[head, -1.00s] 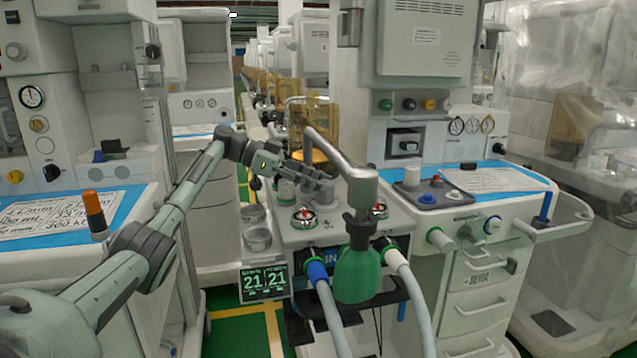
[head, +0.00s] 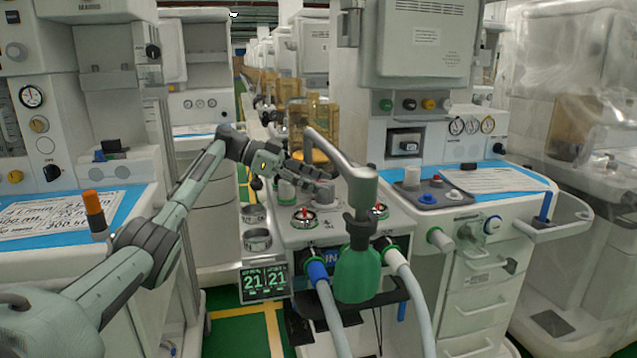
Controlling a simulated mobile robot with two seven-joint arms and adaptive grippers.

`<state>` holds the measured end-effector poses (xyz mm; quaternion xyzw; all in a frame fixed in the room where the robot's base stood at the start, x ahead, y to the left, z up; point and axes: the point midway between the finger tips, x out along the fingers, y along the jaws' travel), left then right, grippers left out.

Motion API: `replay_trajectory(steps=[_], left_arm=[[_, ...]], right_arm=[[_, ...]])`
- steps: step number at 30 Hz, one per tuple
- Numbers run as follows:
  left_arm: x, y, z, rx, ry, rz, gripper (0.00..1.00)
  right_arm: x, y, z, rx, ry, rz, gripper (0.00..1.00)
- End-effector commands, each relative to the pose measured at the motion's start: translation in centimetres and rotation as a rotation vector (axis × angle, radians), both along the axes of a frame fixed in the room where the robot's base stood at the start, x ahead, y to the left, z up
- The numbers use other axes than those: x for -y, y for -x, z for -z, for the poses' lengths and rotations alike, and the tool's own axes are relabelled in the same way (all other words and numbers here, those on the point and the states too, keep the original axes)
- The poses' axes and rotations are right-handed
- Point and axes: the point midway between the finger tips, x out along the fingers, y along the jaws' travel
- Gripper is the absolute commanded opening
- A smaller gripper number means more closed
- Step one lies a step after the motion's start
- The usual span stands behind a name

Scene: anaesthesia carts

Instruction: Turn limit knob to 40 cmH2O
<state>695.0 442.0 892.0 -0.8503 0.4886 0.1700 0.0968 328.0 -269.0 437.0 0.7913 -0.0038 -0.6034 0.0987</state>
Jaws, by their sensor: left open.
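My left arm reaches in from the left to the absorber block (head: 300,236) of the middle cart. My left gripper (head: 320,181) is open over the back of the block's top. Its fingers point right and slightly down. A grey knob (head: 325,194), which looks like the limit knob, is just below the fingertips and partly hidden by them. I cannot tell whether they touch it, and its scale is too small to read. My right gripper is out of view.
A curved grey metal arm (head: 343,160) with a green bag (head: 357,274) stands just right of my gripper. Blue and white hoses leave the front. A screen (head: 264,283) shows 21 and 21.

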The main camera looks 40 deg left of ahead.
Motion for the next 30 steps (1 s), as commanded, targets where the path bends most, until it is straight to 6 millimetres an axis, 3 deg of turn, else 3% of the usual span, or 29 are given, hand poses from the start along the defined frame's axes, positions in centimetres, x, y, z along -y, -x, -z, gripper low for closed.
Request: replay_trajectory(steps=[5, 19, 30], left_arm=[[-1.0, 0.5, -0.6, 0.001, 0.000, -0.003, 0.60], [-8.3, 4.7, -4.2, 0.002, 0.001, -0.004, 0.60], [-9.6, 5.6, -4.6, -0.001, -0.001, 0.001, 0.60]], right_arm=[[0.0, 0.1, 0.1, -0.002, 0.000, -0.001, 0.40], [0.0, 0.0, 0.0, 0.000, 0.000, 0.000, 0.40], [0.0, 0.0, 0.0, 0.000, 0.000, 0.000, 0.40]])
